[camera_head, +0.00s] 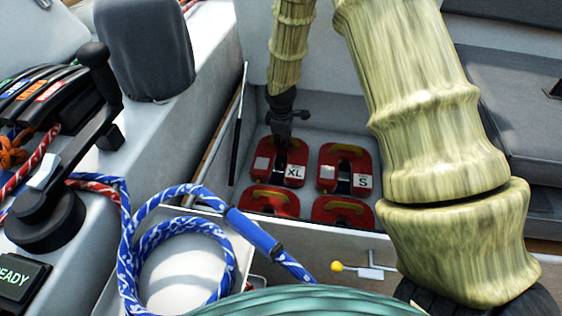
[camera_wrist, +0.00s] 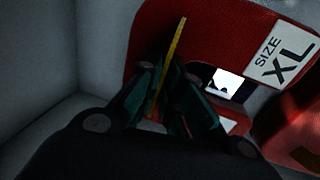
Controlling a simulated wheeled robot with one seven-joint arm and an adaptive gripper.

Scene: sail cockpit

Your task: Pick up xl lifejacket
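The XL lifejacket (camera_head: 299,154) is red with a white XL label and lies at the back left of an open locker. In the wrist view the XL lifejacket (camera_wrist: 222,35) fills the upper right, with its "SIZE XL" label and a thin yellow strap (camera_wrist: 177,45). My gripper (camera_head: 284,142) reaches down onto this lifejacket from above. In the wrist view the dark fingers of my gripper (camera_wrist: 168,82) close in on both sides of the yellow strap and look shut on it. Shadow hides the exact finger contact. The lifejacket still lies in the locker.
The S lifejacket (camera_head: 361,158) lies close on the right. Two more red lifejackets (camera_head: 268,202) (camera_head: 343,210) lie in front. The pale locker walls (camera_head: 235,150) stand near my gripper on the left. A blue rope coil (camera_head: 228,243) and a yellow-knobbed latch (camera_head: 337,266) are in front.

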